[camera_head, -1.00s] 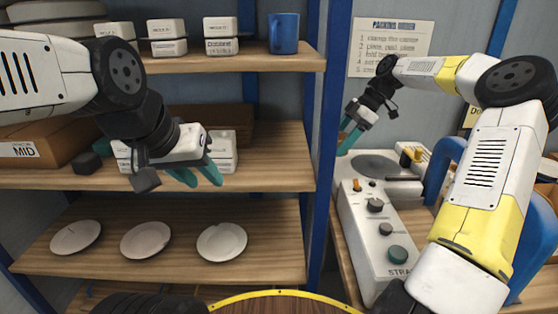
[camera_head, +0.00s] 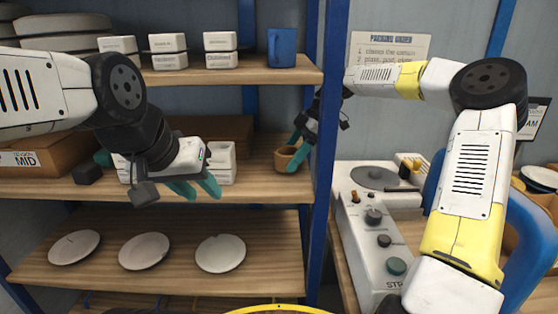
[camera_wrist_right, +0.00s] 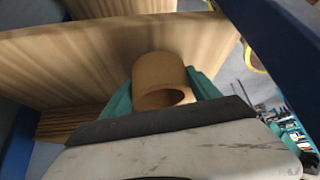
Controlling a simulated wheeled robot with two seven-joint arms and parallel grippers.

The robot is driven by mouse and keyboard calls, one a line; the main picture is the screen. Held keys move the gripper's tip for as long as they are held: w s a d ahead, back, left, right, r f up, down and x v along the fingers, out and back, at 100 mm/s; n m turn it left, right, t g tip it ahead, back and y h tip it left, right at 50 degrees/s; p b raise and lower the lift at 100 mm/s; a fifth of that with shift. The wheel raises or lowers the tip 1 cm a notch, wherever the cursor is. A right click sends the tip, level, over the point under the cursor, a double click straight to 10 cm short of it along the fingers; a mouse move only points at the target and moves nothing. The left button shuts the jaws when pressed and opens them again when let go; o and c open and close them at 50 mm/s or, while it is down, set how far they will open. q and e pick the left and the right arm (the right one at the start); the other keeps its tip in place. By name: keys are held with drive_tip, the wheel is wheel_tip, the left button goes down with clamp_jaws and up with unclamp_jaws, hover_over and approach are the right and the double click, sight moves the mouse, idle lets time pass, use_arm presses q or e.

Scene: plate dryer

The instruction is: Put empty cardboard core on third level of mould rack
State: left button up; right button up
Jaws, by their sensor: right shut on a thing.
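The cardboard core (camera_head: 289,160) is a short, hollow brown tube. My right gripper (camera_head: 293,150) is shut on it at the right end of the rack's middle visible shelf (camera_head: 258,178), beside the blue post. In the right wrist view, the core (camera_wrist_right: 158,80) sits between the two teal fingers with its opening toward the camera and wood behind it. I cannot tell whether the core touches the shelf. My left gripper (camera_head: 196,188) is empty in front of the same shelf, its teal fingers apart.
The blue rack post (camera_head: 325,110) stands close to my right gripper. White boxes (camera_head: 222,163) and a brown carton (camera_head: 40,165) occupy the middle shelf. A grey machine (camera_head: 375,235) is at right.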

sight(279, 162)
drive_tip(key=a, duration=0.3)
drive_tip(key=shift+s+a+f, duration=0.3)
drive_tip(key=shift+s+f, duration=0.05)
drive_tip(key=shift+f, duration=0.4)
drive_tip(key=shift+d+f, duration=0.1)
drive_tip(key=shift+f, duration=0.05)
drive_tip(key=o, duration=1.3)
drive_tip(key=shift+o, duration=0.2)
drive_tip(key=v, duration=1.2)
